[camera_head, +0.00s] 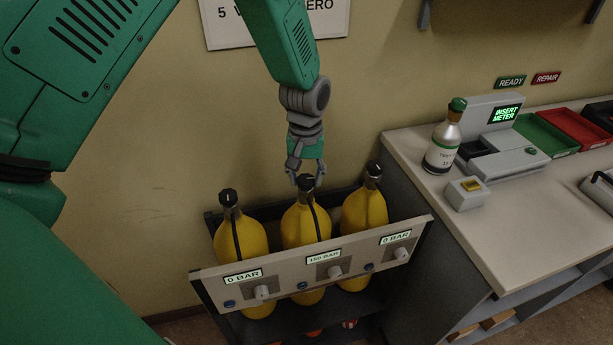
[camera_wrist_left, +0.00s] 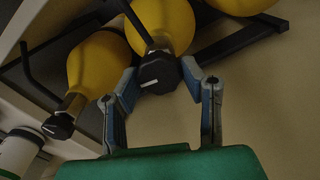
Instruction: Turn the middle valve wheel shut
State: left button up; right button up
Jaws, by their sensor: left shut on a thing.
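Three yellow bottles stand in a rack, each with a black valve wheel on top. The middle valve wheel (camera_head: 306,183) sits between the fingertips of my left gripper (camera_head: 306,178), which comes down from above. In the left wrist view the fingers of my left gripper (camera_wrist_left: 160,70) are on both sides of the middle wheel (camera_wrist_left: 158,74) and shut on it. The middle gauge (camera_head: 324,258) shows a reading that looks like 150 or 160 BAR. The left gauge (camera_head: 243,276) and right gauge (camera_head: 396,237) read 0 BAR. My right gripper is not in view.
The left wheel (camera_head: 228,197) and right wheel (camera_head: 374,169) stand close on either side. The rack's front panel (camera_head: 283,275) carries knobs. The wall is close behind.

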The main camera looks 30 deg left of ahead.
aim_at(306, 178)
pick_arm(q)
jog(key=shift+s, duration=0.15)
jog(key=o, duration=1.1)
jog(key=shift+o, duration=0.2)
notch_tip(306, 178, up, 12)
